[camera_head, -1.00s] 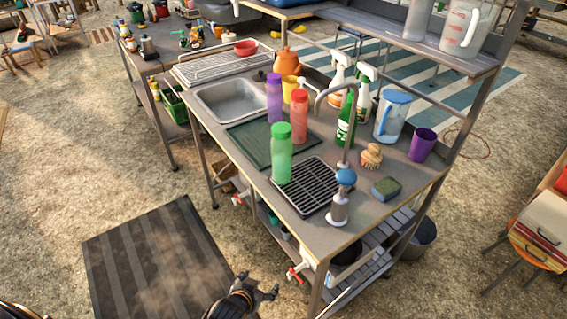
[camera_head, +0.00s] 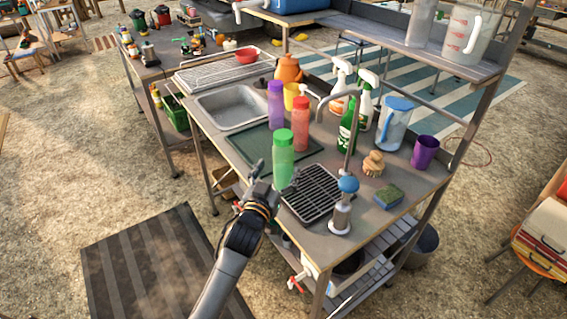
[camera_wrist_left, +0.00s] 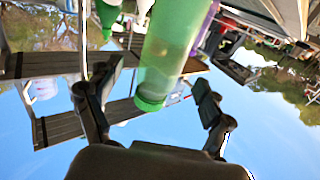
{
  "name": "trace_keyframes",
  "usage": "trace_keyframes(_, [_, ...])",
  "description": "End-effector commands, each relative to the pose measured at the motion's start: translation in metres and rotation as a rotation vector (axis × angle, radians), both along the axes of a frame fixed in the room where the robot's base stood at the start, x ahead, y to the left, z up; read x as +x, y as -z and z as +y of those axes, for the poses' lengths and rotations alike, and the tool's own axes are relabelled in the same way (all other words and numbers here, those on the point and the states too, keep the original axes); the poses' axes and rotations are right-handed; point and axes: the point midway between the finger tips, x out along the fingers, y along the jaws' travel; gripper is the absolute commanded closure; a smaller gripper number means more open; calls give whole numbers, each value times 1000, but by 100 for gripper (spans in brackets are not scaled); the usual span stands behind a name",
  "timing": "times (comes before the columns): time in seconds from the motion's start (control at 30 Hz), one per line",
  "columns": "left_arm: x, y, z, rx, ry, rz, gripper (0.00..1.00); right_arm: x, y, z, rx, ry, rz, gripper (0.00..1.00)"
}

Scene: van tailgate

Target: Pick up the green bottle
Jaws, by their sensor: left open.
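A translucent green bottle (camera_head: 284,163) with a green cap stands upright at the front edge of the sink counter, by the black drying rack. My left gripper (camera_head: 264,180) is open beside it, on its front left side. In the left wrist view, which is upside down, the green bottle (camera_wrist_left: 165,55) appears between the spread fingers with space on both sides; I see no grip on it. A darker green bottle (camera_head: 346,131) with a label stands farther back by the faucet. My right gripper is not in view.
A red bottle (camera_head: 301,126) and a purple bottle (camera_head: 275,104) stand close behind the green one. The green mat (camera_head: 246,143) left of the bottle is bare.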

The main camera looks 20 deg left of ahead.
Motion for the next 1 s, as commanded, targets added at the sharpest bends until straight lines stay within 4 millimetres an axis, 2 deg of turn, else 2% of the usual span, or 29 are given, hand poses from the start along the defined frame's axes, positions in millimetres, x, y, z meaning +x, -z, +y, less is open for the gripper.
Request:
trace_keyframes(0.17, [11,-1,0,0,0,1,19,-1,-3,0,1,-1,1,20])
trace_keyframes(0.37, [39,-4,2,-1,0,1,19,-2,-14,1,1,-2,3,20])
trace_keyframes(0.5, [54,-2,2,0,0,1,19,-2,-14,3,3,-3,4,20])
trace_keyframes(0.8, [57,-1,2,-1,0,1,19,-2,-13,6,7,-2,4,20])
trace_keyframes(0.87, [57,-1,2,-1,0,1,29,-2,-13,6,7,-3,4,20])
trace_keyframes(1.0, [57,-1,2,-1,0,1,58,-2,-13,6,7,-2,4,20])
